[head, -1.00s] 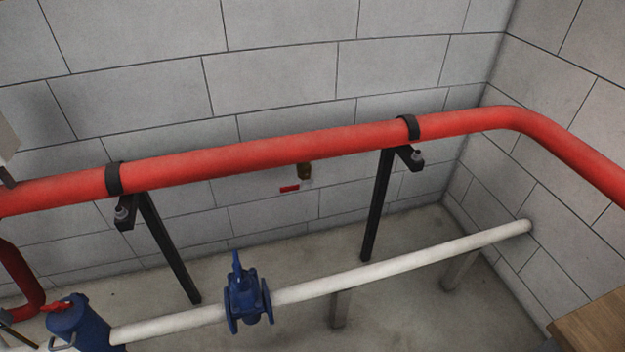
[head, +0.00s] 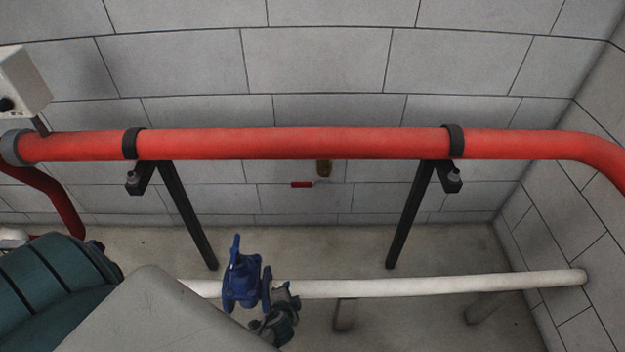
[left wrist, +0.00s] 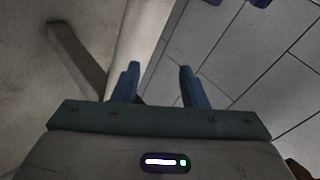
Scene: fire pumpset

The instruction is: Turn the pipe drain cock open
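The drain cock hangs under the red pipe (head: 295,143) in the head view, near its middle. It has a small brass body (head: 323,168) and a red lever (head: 302,184) pointing left, roughly level. My left gripper (head: 280,312) is low in the head view, beside the blue valve and well below the cock, apart from it. In the left wrist view the two blue fingers of my left gripper (left wrist: 158,80) are spread with nothing between them. The cock is not recognisable in that view. My right gripper is out of sight.
A white pipe (head: 430,286) with a blue valve (head: 240,276) runs low above the floor. Black supports (head: 187,214) and (head: 408,214) flank the cock. The block wall is close behind. A grey box (head: 20,85) is at upper left. The space before the cock looks clear.

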